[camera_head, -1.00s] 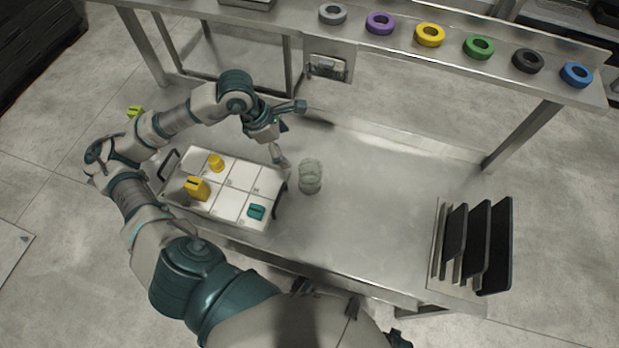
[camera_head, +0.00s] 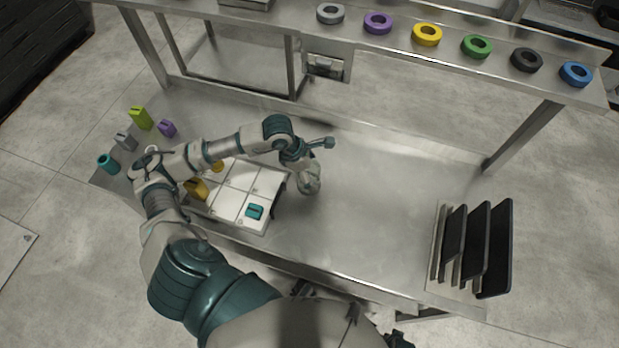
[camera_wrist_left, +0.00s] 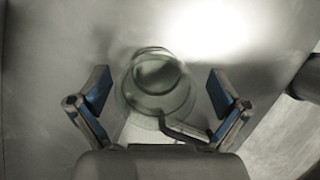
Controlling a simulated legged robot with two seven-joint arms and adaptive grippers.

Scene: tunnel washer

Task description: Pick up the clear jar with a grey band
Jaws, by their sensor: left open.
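The clear jar (camera_head: 310,184) stands on the steel table just right of the white tray. My left gripper (camera_head: 307,165) is right above and behind it in the head view, and its fingers partly hide the jar's top. In the left wrist view the jar (camera_wrist_left: 160,84) shows from above as round, greenish glass. It lies between the two spread fingers of the left gripper (camera_wrist_left: 157,92), with a gap on each side. The grey band cannot be made out clearly. My right gripper is not clearly in view.
The white compartment tray (camera_head: 228,208) holds yellow pieces and a teal block (camera_head: 254,211); its dark handle is close to the jar. Small coloured blocks stand at the table's left end. A black rack (camera_head: 477,246) is at right. The table's middle is clear.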

